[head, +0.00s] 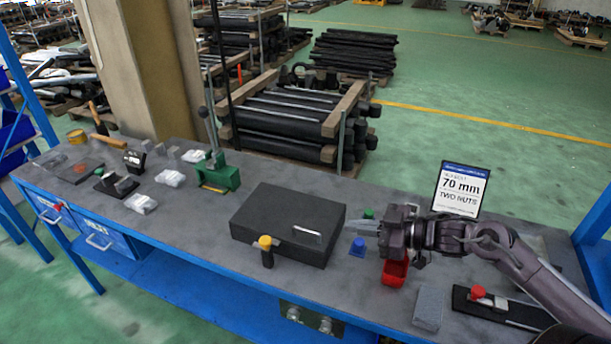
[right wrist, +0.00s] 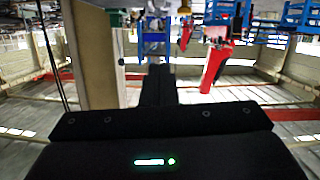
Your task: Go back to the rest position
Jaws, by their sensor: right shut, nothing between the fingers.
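My right arm comes in from the right edge of the head view. The gripper is shut and empty. In the right wrist view its dark fingers (right wrist: 158,85) are together with nothing between them. My left gripper is not in view.
A yellow-topped post (head: 266,250) stands at the block's front. A green press (head: 218,174) is left. Bare benchtop (head: 190,215) lies between.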

